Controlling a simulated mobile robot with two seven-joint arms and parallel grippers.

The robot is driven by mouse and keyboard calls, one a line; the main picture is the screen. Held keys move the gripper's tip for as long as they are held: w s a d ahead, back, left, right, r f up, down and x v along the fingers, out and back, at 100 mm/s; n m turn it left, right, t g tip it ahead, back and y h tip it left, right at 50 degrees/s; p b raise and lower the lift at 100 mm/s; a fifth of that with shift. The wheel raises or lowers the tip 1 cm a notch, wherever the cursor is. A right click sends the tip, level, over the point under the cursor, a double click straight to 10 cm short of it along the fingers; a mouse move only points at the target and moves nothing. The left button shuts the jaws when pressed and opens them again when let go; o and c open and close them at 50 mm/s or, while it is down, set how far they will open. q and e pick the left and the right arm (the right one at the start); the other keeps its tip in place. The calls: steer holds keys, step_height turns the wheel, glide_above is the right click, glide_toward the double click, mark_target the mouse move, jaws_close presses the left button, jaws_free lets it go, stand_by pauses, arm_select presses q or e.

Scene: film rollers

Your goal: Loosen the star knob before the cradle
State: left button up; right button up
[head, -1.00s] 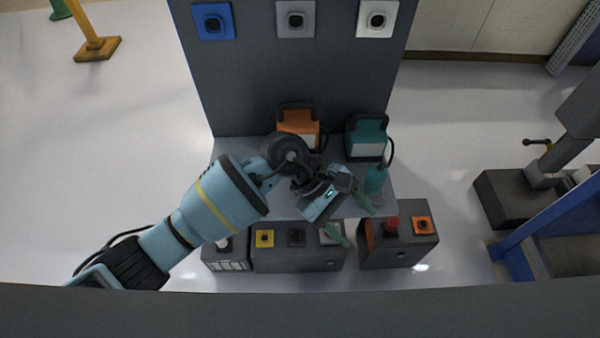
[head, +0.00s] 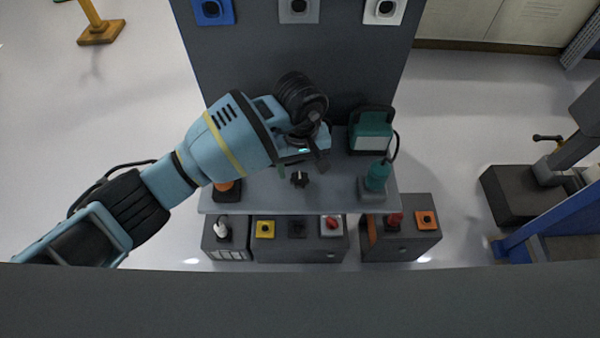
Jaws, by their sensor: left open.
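A small dark knob (head: 299,180) with a pale mark on top stands on the grey shelf (head: 335,195); I take it for the star knob. My left gripper (head: 302,164) is open and empty, pointing down just behind the knob in the picture; I cannot tell its height above it. A teal upright tool (head: 377,174) stands in a grey cradle (head: 371,192) to the right of the knob. At the left end of the shelf, an orange item sits on a dark holder (head: 227,193), partly hidden by my arm. My right gripper is not in view.
A teal handled box (head: 371,134) with a cable stands at the back right of the shelf. A dark panel with blue (head: 213,11), grey and white plates rises behind. Control boxes (head: 300,246) with coloured switches stand along the front.

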mark_target(300, 179)
arm_select(q)
step_height(300, 179, down, 3)
steer(key=shift+f, duration=0.45)
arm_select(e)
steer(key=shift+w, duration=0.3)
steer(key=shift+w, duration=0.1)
arm_select(q)
steer(key=shift+c, duration=0.3)
steer(key=c, duration=0.9)
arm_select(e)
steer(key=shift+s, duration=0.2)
